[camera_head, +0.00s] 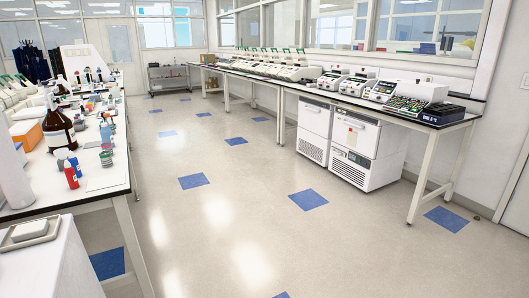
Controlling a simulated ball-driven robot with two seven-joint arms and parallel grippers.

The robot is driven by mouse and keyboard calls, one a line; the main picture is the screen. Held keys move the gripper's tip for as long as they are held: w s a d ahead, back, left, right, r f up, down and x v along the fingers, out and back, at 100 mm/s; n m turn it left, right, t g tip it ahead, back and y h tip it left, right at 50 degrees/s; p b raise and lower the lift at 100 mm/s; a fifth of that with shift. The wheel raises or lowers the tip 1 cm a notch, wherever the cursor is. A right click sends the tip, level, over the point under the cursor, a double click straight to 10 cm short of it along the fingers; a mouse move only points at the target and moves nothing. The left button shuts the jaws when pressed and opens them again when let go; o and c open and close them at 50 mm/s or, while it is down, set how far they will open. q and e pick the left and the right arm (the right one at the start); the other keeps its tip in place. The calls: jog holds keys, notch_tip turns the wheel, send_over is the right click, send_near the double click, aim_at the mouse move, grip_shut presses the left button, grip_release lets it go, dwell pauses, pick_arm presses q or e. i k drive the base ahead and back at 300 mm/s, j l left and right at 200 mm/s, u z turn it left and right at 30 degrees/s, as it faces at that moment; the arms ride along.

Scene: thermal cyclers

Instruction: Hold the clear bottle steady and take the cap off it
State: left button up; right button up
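Neither of my grippers shows in the head view. I cannot pick out a clear bottle for certain. Among the many items on the left bench (105,178), a large dark brown bottle (59,132) stands upright with a pale label. Small bottles with red bodies, such as a red one (71,174), stand in front of it near the bench edge. Smaller items farther back on the bench are too small to tell apart.
A long bench (455,122) with several thermal cyclers (331,79) runs along the right wall. Two white cabinets stand under it, one at the front (364,150). A grey cart (169,78) stands at the back. The floor (240,215) between the benches is clear.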

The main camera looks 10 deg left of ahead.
aim_at(110, 123)
jog(key=i+j+u, duration=0.2)
jog(key=i, duration=0.65)
jog(key=i+l+u, duration=0.2)
jog(key=i, duration=0.6)
jog(key=i+u, duration=0.25)
jog(key=i, duration=0.6)
jog(key=i+u, duration=0.3)
jog(key=i, duration=0.25)
jog(key=i+l+u, duration=0.15)
jog(key=i+u, duration=0.15)
jog(key=i, duration=0.3)
jog(key=i+l+u, duration=0.25)
jog(key=i, duration=0.3)
jog(key=i+l+u, duration=0.3)
jog(key=i+l, duration=0.15)
jog(key=i, duration=0.05)
